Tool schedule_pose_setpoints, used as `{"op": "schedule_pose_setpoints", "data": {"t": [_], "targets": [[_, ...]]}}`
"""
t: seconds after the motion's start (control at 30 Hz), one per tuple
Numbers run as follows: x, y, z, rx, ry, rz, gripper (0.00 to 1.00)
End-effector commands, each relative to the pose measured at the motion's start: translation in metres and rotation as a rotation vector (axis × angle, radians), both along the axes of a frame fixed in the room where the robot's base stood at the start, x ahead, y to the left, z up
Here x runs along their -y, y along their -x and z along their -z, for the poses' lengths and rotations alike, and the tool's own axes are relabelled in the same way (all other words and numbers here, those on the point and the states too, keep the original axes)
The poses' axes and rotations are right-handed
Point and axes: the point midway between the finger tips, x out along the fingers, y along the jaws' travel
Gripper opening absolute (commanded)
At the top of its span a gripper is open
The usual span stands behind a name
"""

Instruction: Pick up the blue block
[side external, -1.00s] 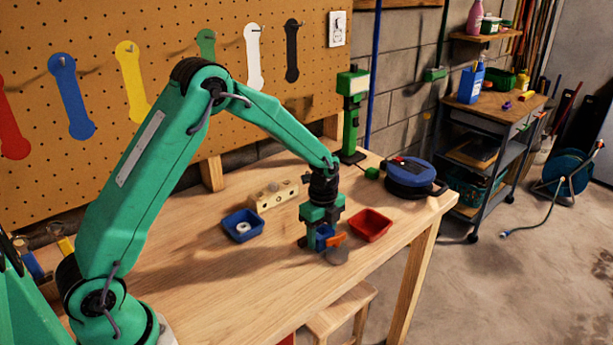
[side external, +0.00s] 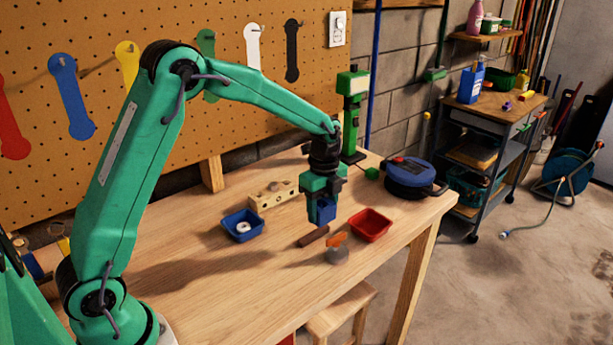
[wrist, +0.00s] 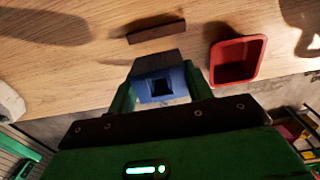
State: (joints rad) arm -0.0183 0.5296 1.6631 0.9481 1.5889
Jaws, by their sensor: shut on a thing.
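The blue block (side external: 325,212) is held between the fingers of my gripper (side external: 321,208), up off the wooden table in the side view. In the wrist view the block (wrist: 160,85) sits between the two green fingers of my gripper (wrist: 161,88), with a dark square recess in its near face. The gripper is shut on it. Part of the block is hidden by a finger in the side view.
A dark brown bar (side external: 313,237) lies below the gripper. A grey piece with an orange top (side external: 336,250) is close by. A red tray (side external: 371,226) is to the right, a blue tray (side external: 242,226) to the left. A wooden block with holes (side external: 272,195) lies behind. The front left tabletop is clear.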

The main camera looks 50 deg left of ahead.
Motion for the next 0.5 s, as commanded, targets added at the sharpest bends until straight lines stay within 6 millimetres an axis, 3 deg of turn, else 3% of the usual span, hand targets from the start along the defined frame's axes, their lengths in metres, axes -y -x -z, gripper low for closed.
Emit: {"op": "schedule_pose_setpoints", "data": {"t": [0.2,0.5], "targets": [[0.0,0.0,-0.016,0.0,0.0,0.0,0.28],[0.0,0.0,-0.018,0.0,0.0,0.0,0.28]]}}
